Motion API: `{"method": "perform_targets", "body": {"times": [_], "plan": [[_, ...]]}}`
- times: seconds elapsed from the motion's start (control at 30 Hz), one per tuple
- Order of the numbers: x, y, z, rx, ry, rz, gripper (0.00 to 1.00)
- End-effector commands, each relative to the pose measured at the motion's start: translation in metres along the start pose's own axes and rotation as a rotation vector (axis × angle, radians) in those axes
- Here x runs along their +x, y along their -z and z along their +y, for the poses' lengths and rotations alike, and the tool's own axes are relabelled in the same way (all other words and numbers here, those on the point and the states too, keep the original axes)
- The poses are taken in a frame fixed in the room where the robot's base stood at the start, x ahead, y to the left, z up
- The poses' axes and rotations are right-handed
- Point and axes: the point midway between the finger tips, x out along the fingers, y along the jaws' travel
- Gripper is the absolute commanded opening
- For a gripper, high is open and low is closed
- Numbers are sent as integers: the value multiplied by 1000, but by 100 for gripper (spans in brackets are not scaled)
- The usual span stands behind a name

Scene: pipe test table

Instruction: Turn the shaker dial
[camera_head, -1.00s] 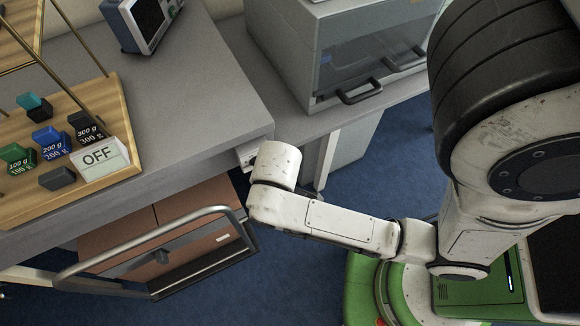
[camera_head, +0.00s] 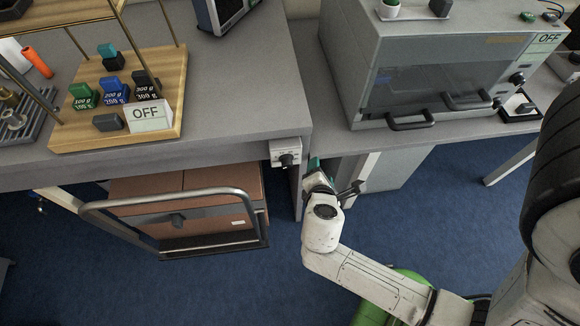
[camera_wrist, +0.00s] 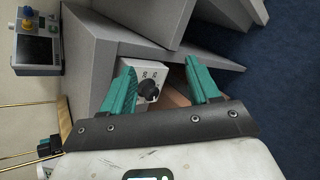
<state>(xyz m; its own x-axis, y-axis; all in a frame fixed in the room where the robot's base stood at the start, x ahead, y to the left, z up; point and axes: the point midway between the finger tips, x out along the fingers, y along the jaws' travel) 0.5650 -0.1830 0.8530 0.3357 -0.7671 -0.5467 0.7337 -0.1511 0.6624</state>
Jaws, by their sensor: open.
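A black dial (camera_head: 287,158) sits on a small white control box (camera_head: 279,146) under the front edge of the grey table. My gripper (camera_head: 332,177) is just right of the box, apart from the dial. Its teal fingers are open and empty in the wrist view (camera_wrist: 159,62). The dial appears between them, closer to the left finger.
A grey hooded unit (camera_head: 400,65) with handles and another OFF label stands on the right-hand table.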

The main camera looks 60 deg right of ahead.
Motion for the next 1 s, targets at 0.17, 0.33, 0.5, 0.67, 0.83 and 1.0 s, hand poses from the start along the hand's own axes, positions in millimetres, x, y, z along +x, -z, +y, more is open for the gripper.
{"method": "perform_targets", "body": {"times": [0.17, 0.33, 0.5, 0.67, 0.83, 1.0], "plan": [[-8, 38, 2, -500, -217, -12, 61], [-17, 69, -3, -781, -333, -6, 61], [-15, 78, -3, -853, -363, -5, 61], [4, 80, 5, -849, -363, -7, 61], [34, 84, 15, -846, -360, -7, 61], [61, 88, 23, -846, -360, -7, 61]]}}
